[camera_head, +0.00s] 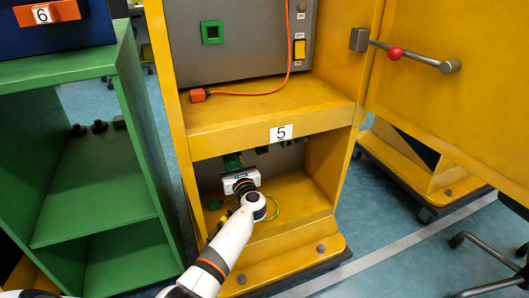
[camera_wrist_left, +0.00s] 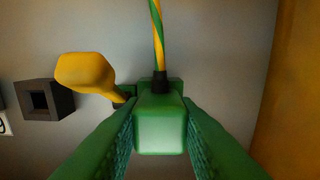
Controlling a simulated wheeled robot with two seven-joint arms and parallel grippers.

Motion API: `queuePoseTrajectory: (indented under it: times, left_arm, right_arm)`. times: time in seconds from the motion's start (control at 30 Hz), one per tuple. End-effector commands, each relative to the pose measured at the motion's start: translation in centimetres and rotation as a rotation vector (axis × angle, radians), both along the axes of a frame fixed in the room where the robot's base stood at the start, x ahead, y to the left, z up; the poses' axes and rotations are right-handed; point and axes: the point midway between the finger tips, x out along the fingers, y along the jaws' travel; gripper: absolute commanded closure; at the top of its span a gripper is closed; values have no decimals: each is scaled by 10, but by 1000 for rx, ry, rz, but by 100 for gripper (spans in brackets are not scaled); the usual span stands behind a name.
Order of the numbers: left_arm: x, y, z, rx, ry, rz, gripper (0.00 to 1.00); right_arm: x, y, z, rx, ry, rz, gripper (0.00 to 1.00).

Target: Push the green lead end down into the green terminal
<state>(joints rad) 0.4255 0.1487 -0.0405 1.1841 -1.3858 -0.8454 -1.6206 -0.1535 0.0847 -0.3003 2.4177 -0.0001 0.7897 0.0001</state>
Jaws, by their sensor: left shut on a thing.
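My left gripper (camera_head: 232,161) reaches into the lower compartment of the yellow cabinet numbered 5. In the left wrist view its green, textured fingers (camera_wrist_left: 160,128) stand on both sides of the green lead end (camera_wrist_left: 160,137), a rounded block, and are shut on it. A green-and-yellow striped cable (camera_wrist_left: 158,35) with a black collar meets the block's upper side. A green part (camera_wrist_left: 175,84) shows just behind the block and may be the green terminal. The block hides most of it, so I cannot tell how deep the lead end sits. My right gripper is not in view.
A yellow lever-like piece (camera_wrist_left: 88,73) and a dark square socket (camera_wrist_left: 45,100) are left of the lead end. A thin green cable loop (camera_head: 272,208) lies in the compartment. The yellow cabinet door (camera_head: 450,85) stands open at right; green shelving (camera_head: 100,185) is at left.

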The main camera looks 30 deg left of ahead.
Motion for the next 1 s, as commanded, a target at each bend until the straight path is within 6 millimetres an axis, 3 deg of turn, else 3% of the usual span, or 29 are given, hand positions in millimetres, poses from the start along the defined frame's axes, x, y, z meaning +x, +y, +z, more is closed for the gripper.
queuePoseTrajectory:
  times: [0.03, 0.07, 0.2, 0.57, 1.0]
  left_arm:
    - [0, 0, 0, 0, 0, 0, 97]
    - [0, 0, 0, 0, 0, 0, 68]
    - [0, 0, 0, 0, 0, 0, 48]
    - [-3, -6, 1, -1, 0, -5, 48]
    - [-60, -68, 2, -2, 2, 1, 48]
  right_arm:
    - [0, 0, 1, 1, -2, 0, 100]
    - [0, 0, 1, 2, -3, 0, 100]
    - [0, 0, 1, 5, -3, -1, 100]
    - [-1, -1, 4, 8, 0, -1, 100]
    - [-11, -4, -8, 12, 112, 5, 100]
